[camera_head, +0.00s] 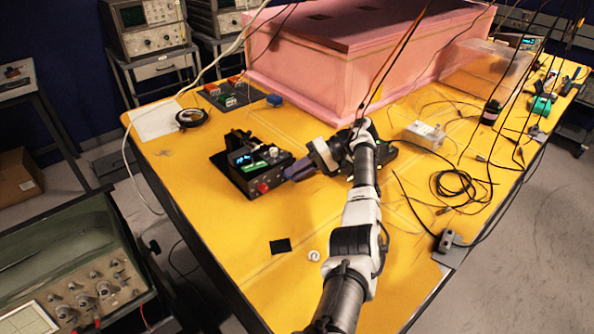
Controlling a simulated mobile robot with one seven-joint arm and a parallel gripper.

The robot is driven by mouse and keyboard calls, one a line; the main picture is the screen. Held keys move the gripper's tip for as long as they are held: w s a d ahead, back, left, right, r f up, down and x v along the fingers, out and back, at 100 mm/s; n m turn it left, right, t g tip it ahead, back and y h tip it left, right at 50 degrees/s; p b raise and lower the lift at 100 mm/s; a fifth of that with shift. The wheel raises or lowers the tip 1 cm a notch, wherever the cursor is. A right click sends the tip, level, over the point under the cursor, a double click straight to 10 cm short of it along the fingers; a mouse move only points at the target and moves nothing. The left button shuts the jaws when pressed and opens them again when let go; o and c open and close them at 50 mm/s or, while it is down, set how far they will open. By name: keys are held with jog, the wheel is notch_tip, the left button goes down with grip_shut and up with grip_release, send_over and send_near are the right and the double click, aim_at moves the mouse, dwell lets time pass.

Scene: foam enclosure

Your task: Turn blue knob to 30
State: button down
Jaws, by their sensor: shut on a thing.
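A small black instrument box (247,181) with a lit blue display (243,159) and a green panel stands on the yellow table. A red knob (263,187) shows on its front face. My gripper (291,172) reaches in from the right, its purplish fingers against the right end of that face. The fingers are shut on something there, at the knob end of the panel. The blue knob itself is hidden by the fingers. The display's digits and the knob's angle are too small to read.
A big pink foam enclosure (340,65) stands behind my arm. A green circuit board (227,95) lies behind the box. A black square (280,246) and a small white ring (314,256) lie in front. Cables (455,187) loop at the right. The table's left front is mostly clear.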

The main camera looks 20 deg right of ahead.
dwell(0.4)
jog(key=c, duration=1.3)
grip_release()
jog(key=shift+o, duration=0.2)
jog(key=shift+d, duration=0.1)
